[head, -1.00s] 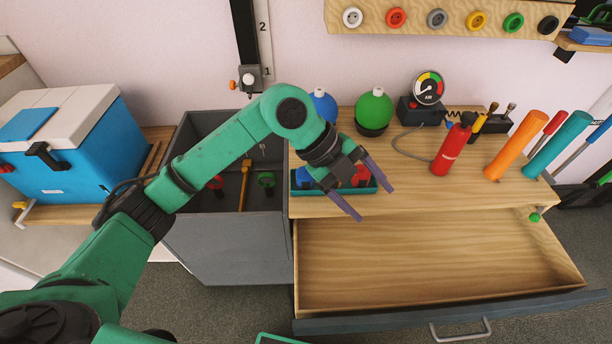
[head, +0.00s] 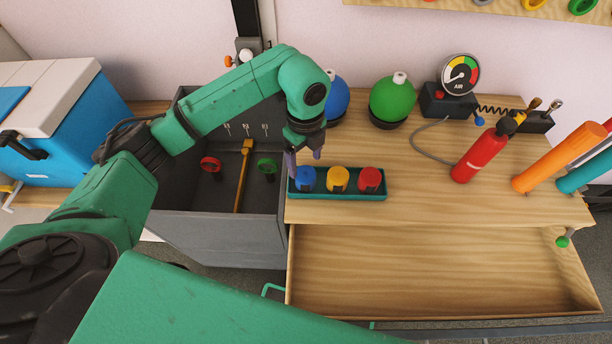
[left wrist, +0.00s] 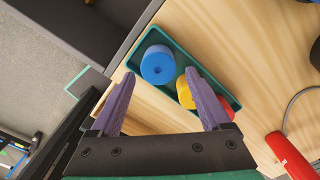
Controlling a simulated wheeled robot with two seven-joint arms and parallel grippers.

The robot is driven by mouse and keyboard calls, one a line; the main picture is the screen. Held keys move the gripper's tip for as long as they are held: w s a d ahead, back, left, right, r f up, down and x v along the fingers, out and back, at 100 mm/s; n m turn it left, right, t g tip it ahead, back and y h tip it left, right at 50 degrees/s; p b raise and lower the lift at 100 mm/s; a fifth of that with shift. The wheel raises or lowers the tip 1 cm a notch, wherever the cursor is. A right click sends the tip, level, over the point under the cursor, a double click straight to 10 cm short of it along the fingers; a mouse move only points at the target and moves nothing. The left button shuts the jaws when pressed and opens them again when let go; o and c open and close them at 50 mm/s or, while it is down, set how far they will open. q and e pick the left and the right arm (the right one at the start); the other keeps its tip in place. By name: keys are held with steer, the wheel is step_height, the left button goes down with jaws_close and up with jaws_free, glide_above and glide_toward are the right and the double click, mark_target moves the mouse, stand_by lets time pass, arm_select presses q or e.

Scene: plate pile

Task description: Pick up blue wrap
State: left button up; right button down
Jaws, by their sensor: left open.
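The blue wrap (head: 305,179) is a short round roll with a centre hole, in the left slot of a green tray (head: 352,195) on the wooden worktop. A yellow roll (head: 338,179) and a red roll (head: 370,180) sit to its right. My left gripper (head: 304,160) hangs just above the blue wrap, pointing down, open and empty. In the left wrist view the blue wrap (left wrist: 158,65) lies beyond and between the two purple fingertips (left wrist: 160,80), not touched as far as I can see. My right gripper is not in view.
An open grey bin (head: 220,225) with a hammer-like yellow tool is left of the tray. Blue and green (head: 393,98) flasks stand behind it. A red extinguisher-like cylinder (head: 481,155) and gauge (head: 460,74) are to the right. An empty drawer (head: 430,270) is open in front.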

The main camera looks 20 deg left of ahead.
mark_target(306, 174)
arm_select(q)
steer(key=f, duration=0.4)
steer(key=shift+s+f, duration=0.25)
steer(key=shift+s, duration=0.05)
steer(key=shift+f, duration=0.45)
steer(key=shift+d+r, duration=0.1)
steer(key=c, duration=1.1)
